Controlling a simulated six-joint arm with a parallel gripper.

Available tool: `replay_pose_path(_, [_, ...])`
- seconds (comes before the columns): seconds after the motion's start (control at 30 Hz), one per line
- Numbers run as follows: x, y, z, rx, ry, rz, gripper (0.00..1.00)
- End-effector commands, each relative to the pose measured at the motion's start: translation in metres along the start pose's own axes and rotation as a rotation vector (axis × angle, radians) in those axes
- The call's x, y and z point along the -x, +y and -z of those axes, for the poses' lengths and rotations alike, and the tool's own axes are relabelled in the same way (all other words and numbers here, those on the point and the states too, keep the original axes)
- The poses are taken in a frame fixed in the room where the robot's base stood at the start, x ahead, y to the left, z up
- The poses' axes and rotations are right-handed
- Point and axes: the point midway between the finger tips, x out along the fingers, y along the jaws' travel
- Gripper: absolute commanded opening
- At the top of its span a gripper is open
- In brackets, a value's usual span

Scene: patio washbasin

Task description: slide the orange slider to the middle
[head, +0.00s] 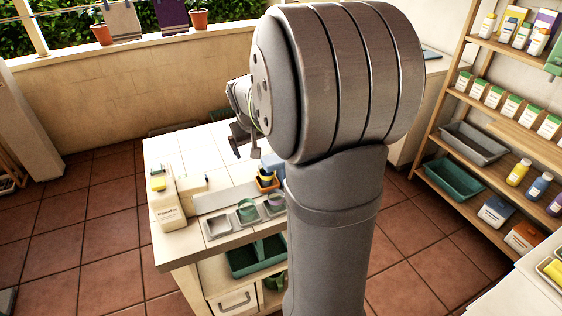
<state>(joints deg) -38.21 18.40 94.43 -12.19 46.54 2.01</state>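My gripper (246,151) hangs over the white-tiled worktop (203,151), left of my large grey arm links. Its two dark fingers look apart, with nothing visible between them. A small orange object (268,184) sits on the worktop to the right of and nearer than the gripper, with blue and yellow pieces at it. I cannot tell whether this is the orange slider; no slider track shows clearly. My arm hides the right part of the worktop.
A white Powder container (166,203) stands at the worktop's left edge. Small square trays (218,226) line the near edge, one with a green cup (246,209). A green bin (257,256) sits below. Shelves (483,107) with bottles and boxes stand at right.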

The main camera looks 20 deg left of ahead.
Motion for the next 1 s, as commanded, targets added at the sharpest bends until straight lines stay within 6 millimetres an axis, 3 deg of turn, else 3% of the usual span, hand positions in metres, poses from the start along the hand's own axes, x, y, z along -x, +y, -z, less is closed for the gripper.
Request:
replay_pose_path(0.27, [0.001, 0.000, 0.000, 0.000, -0.001, 0.000, 0.98])
replay_pose_path(0.5, [0.001, 0.000, 0.001, 0.000, -0.003, 0.000, 0.51])
replay_pose_path(0.57, [-0.001, 0.002, 0.005, -0.001, -0.011, 0.002, 0.42])
replay_pose_path(1.0, [-0.054, 0.029, 0.096, 0.008, -0.256, 0.112, 0.42])
